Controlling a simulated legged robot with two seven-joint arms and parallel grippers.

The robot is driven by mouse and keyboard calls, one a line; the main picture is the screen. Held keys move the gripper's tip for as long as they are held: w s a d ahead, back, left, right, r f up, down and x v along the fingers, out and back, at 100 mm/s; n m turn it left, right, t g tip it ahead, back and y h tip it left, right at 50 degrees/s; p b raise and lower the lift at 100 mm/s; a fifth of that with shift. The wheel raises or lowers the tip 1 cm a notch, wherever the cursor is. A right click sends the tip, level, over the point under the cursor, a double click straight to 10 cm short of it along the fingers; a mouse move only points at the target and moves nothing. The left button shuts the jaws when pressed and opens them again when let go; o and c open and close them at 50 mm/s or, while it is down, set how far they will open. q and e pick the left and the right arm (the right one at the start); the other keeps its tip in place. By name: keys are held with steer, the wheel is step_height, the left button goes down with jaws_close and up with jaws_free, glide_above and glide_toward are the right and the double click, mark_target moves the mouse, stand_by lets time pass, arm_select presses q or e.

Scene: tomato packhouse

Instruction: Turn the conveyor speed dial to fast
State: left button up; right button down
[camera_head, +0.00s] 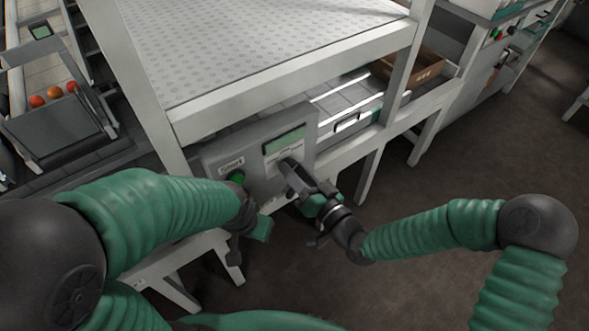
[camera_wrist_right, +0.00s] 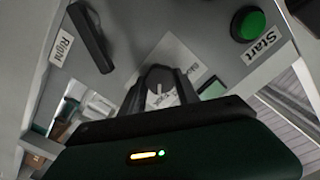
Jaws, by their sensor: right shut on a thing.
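The grey control panel (camera_head: 215,154) is fixed to the front of the conveyor frame. It has a green display (camera_head: 285,141) and a green Start button (camera_head: 237,177). My right gripper (camera_head: 287,168) reaches the panel just below the display. In the right wrist view its dark fingers (camera_wrist_right: 157,88) are shut on the speed dial, which they mostly cover; a small pale mark shows between them. A white label (camera_wrist_right: 176,58) lies beside the fingers, its text partly hidden. I cannot read the dial's setting. My left gripper (camera_head: 258,227) hangs below and left of the panel, apart from it; its jaws are unclear.
The right wrist view also shows a black lever (camera_wrist_right: 91,37) by a label reading Right (camera_wrist_right: 62,50), and the Start button (camera_wrist_right: 247,24). A cardboard box (camera_head: 428,72) sits on the lower shelf. White frame legs (camera_head: 369,176) stand close to my right arm.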

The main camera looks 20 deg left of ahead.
steer(key=shift+w, duration=0.15)
steer(key=c, duration=0.9)
jaws_free()
steer(key=p+v, duration=0.6)
steer(key=v, duration=1.1)
steer(key=shift+f, duration=0.15)
